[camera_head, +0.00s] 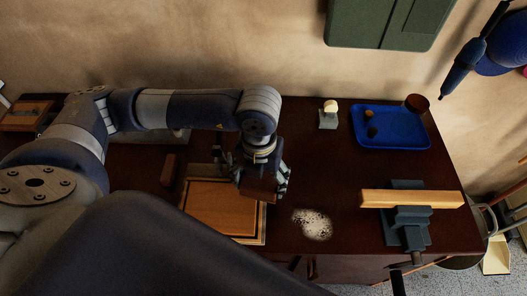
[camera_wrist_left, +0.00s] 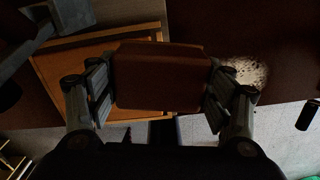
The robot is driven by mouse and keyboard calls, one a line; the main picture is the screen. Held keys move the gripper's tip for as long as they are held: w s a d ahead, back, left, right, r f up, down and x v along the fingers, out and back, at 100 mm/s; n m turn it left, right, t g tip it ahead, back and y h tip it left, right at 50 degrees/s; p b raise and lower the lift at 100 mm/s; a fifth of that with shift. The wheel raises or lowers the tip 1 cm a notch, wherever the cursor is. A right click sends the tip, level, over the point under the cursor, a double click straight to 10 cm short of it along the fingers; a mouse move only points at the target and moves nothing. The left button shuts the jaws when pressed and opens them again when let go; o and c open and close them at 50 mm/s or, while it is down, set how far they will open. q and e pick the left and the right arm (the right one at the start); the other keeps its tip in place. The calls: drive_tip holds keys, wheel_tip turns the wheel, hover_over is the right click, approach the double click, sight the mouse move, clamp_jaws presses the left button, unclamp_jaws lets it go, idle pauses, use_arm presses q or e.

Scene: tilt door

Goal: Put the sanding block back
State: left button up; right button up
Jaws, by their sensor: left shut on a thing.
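My left gripper (camera_head: 264,182) is shut on a reddish-brown block, the sanding block (camera_head: 257,187). It holds the block over the right part of a framed wooden panel (camera_head: 220,208) on the dark bench. In the left wrist view the sanding block (camera_wrist_left: 160,76) sits between the two fingers of the gripper (camera_wrist_left: 158,92), with the panel (camera_wrist_left: 72,68) behind it. I cannot tell the exact gap between block and panel. My right gripper is not in view.
A small brown block (camera_head: 168,170) lies left of the panel. White powder (camera_head: 312,224) is spread to its right. A vise (camera_head: 408,226) holds a wooden bar (camera_head: 412,199). A blue tray (camera_head: 390,141) stands at the back right. The bench (camera_head: 325,172) between panel and tray is mostly clear.

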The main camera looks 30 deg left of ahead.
use_arm(q)
drive_tip(key=shift+f+n, duration=0.4)
drive_tip(key=shift+n, duration=0.5)
drive_tip(key=shift+w, duration=0.1)
drive_tip(key=shift+n, duration=0.3)
drive_tip(key=w+a+p, duration=0.1)
drive_tip(key=w+a, duration=0.1)
drive_tip(key=w, duration=0.2)
drive_tip(key=w+a+f+p, duration=0.1)
drive_tip(key=w+a, duration=0.1)
drive_tip(key=w, duration=0.3)
drive_tip(key=w+a+p, duration=0.1)
drive_tip(key=w+a, duration=0.1)
drive_tip(key=w, duration=0.2)
drive_tip(key=shift+w+a+f+p, duration=0.25)
drive_tip(key=shift+w+a+p, duration=0.05)
drive_tip(key=shift+w+p, duration=0.1)
drive_tip(key=shift+w+a+f, duration=0.1)
drive_tip(key=shift+f, duration=0.2)
wheel_tip(320, 180, down, 2)
drive_tip(key=shift+f+p, duration=0.15)
drive_tip(key=shift+p, duration=0.5)
drive_tip(key=shift+f, duration=0.3)
drive_tip(key=shift+f, duration=0.1)
